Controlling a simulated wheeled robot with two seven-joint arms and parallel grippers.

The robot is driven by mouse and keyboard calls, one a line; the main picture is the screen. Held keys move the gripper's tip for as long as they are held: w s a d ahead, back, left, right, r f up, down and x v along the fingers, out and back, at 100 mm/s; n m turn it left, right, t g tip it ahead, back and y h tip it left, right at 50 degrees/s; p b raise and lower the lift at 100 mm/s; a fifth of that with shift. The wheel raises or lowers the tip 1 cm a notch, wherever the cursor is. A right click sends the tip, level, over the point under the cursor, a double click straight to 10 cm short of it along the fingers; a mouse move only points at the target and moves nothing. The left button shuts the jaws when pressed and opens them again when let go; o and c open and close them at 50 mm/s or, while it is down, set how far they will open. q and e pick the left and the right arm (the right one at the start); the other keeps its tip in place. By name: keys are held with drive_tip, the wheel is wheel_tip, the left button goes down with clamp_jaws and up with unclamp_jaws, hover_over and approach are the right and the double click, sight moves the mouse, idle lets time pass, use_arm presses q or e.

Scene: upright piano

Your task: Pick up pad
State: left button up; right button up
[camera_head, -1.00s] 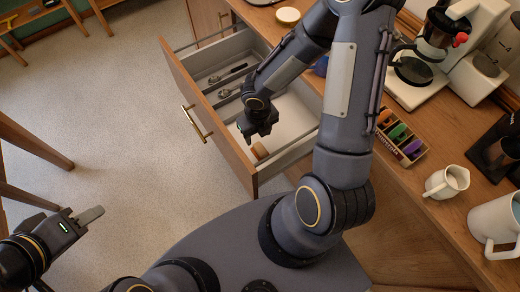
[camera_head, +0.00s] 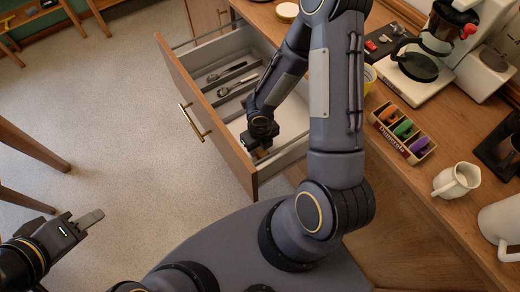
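A small brown block-like thing (camera_head: 262,153), perhaps the pad, lies on the floor of the open drawer's front compartment. It is mostly hidden by my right gripper (camera_head: 259,147), which points down into the drawer right over it. The fingers are dark and small, so I cannot tell whether they are open, or whether they touch it. My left gripper (camera_head: 88,219) is at the lower left above the floor, away from the drawer. Its grey finger shows edge-on, and its opening cannot be made out.
The drawer (camera_head: 207,122) is pulled out, with cutlery (camera_head: 229,72) in its rear compartments. On the counter at right are a box of coloured items (camera_head: 403,132), a coffee machine (camera_head: 430,55), a cream jug (camera_head: 455,181) and a white pitcher (camera_head: 500,225).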

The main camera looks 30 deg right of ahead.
sight(260, 148)
drive_tip(key=c, duration=0.8)
drive_tip(key=shift+r, duration=0.1)
wheel_tip(260, 148, up, 10)
drive_tip(key=p, duration=0.4)
